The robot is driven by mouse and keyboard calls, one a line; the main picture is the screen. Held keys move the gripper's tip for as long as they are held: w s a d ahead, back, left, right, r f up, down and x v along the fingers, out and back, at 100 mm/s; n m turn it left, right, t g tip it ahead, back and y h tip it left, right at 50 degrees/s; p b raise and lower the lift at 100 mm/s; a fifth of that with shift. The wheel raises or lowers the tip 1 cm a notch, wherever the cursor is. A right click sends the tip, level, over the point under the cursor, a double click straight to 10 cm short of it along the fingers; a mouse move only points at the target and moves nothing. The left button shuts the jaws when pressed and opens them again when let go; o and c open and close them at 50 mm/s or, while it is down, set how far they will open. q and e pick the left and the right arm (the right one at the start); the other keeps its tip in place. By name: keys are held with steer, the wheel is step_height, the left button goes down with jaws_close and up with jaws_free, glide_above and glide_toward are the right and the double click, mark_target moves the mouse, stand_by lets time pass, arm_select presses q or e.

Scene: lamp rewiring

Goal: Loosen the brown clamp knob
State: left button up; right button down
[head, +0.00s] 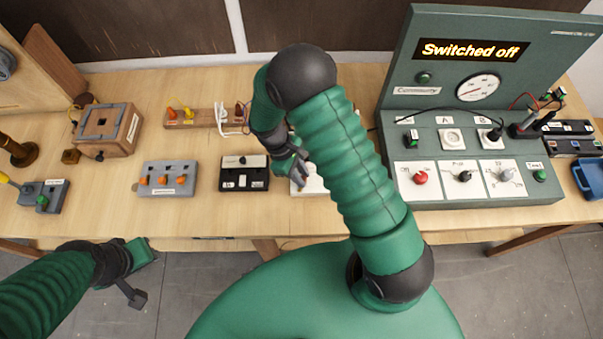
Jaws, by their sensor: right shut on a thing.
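My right gripper (297,173) reaches down over a white block (314,185) at the middle of the bench. It is shut on a small knob there, which I take for the brown clamp knob; a little brown-orange shows at the fingertips. The fingers and my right arm hide most of the knob and part of the block. My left gripper (142,274) is low on the left, in front of the bench edge, with its fingers apart and nothing between them.
A black-and-white box (244,180) stands just left of the white block. A grey box with orange knobs (167,179) is farther left. A wooden strip with coloured clips (190,117) lies behind. The green test panel (486,110) at the right reads "Switched off".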

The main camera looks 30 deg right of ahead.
steer(key=shift+a+n+t+h, duration=0.1)
steer(key=shift+n+t+h, duration=0.2)
steer(key=shift+n, duration=0.75)
steer(key=shift+a+n+t+h, duration=0.15)
steer(key=shift+n+t, duration=0.25)
steer(key=shift+n, duration=0.65)
steer(key=c, duration=1.5)
jaws_free()
steer(key=shift+d+f, duration=0.1)
steer(key=b+v, duration=0.1)
steer(key=v, duration=1.5)
steer(key=shift+w+a+r, duration=0.25)
steer(key=shift+a+r, duration=0.05)
steer(key=shift+f+b, duration=0.1)
steer(key=shift+b, duration=0.25)
